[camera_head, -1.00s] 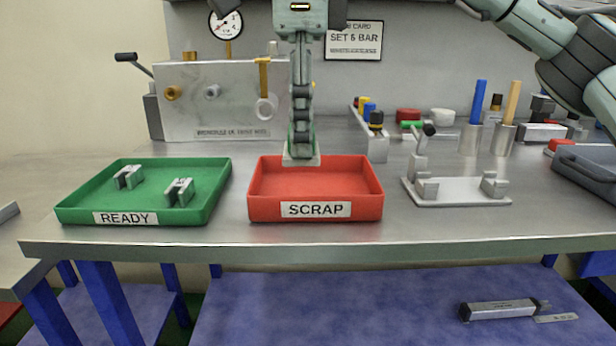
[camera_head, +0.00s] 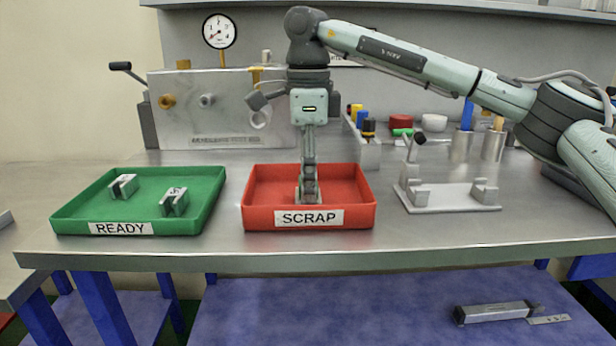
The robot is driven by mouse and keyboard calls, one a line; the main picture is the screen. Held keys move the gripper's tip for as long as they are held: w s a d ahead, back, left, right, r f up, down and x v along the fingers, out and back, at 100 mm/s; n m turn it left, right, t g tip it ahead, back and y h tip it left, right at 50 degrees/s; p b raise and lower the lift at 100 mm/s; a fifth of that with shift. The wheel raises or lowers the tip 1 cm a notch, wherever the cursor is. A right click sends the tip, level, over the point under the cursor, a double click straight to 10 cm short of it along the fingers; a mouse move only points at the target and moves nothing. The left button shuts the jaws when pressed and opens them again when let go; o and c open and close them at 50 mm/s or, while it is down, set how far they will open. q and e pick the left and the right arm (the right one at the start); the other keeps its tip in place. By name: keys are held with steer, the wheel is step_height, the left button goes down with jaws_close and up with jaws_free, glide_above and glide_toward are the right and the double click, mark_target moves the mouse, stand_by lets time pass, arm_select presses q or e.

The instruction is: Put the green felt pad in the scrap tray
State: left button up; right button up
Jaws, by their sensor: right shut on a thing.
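The red scrap tray (camera_head: 310,241), labelled SCRAP, sits near the front edge of the bench. My right gripper (camera_head: 308,196) points straight down with its fingertips inside this tray, low near its floor. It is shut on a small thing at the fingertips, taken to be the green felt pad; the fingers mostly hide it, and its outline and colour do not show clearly. I cannot tell whether it touches the tray floor. The rest of the tray looks empty. My left gripper is out of view.
A green tray (camera_head: 120,228) labelled READY holds two grey blocks to the left. A grey fixture (camera_head: 450,197) stands to the right. A metal test box (camera_head: 205,115) and a rack of coloured caps (camera_head: 366,145) stand behind. Bare bench separates the two trays.

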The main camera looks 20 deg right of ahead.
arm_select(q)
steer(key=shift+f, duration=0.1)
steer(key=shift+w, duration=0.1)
arm_select(e)
steer(key=shift+f, duration=0.15)
steer(key=o, duration=1)
steer(key=shift+r, duration=0.5)
step_height(320, 180, up, 8)
steer(key=shift+a+r, duration=0.1)
steer(key=shift+r, duration=0.15)
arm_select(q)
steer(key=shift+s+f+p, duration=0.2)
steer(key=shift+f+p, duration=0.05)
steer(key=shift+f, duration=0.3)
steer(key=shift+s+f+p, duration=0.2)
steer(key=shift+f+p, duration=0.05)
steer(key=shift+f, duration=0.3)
arm_select(e)
step_height(320, 180, up, 3)
